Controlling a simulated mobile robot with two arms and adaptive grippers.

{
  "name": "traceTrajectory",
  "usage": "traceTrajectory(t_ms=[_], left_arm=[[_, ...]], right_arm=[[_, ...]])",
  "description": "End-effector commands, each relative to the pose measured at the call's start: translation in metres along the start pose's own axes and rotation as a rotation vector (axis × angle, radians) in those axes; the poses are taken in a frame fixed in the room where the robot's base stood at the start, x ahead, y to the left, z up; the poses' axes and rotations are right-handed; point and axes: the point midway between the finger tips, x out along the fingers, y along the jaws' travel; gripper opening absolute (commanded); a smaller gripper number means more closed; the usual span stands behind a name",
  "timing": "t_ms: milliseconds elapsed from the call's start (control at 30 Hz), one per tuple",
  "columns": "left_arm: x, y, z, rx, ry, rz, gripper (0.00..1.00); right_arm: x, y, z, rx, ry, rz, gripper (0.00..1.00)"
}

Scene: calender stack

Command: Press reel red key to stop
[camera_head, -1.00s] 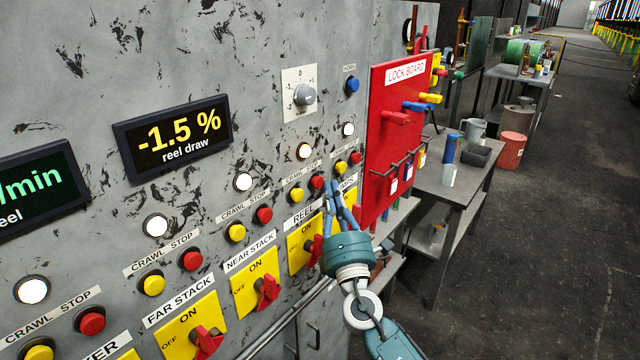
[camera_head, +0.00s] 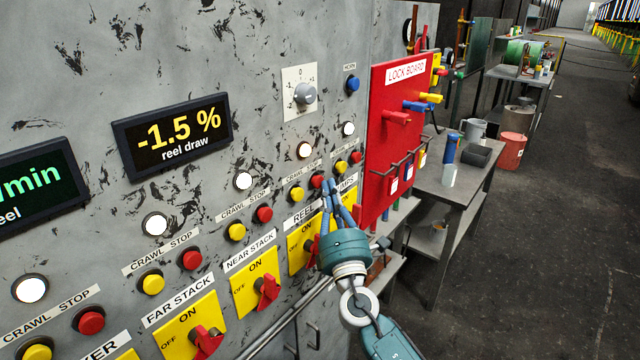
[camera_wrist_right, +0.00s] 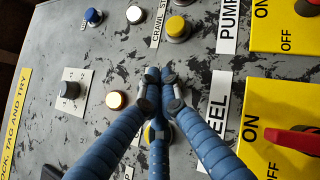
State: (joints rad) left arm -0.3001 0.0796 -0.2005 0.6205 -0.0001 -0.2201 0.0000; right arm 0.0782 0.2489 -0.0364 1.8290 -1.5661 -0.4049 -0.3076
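The reel red key (camera_head: 317,181) is a round red button above the REEL label (camera_head: 303,213), right of its yellow button (camera_head: 296,194). My right gripper (camera_head: 329,185) has its blue fingers drawn together, with the tips just right of the red key in the head view. In the right wrist view the closed fingertips (camera_wrist_right: 160,80) hold nothing and hide the red key; part of the yellow button (camera_wrist_right: 152,134) shows behind them. I cannot tell whether the tips touch the key. My left gripper is out of view.
Near the fingers are a yellow REEL switch plate (camera_head: 301,246) with a red handle, and the neighbouring red button (camera_head: 355,157). A red lock board (camera_head: 395,135) stands out to the right. A grey table (camera_head: 455,182) with containers is beyond. The floor at right is open.

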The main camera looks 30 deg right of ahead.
Motion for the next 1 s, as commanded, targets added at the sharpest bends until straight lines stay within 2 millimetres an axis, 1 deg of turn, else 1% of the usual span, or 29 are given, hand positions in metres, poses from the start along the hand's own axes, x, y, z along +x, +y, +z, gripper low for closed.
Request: traceTrajectory(t_ms=[1000], left_arm=[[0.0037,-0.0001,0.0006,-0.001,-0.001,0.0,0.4]], right_arm=[[0.0068,0.0001,-0.0075,0.001,0.0,0.0,0.0]])
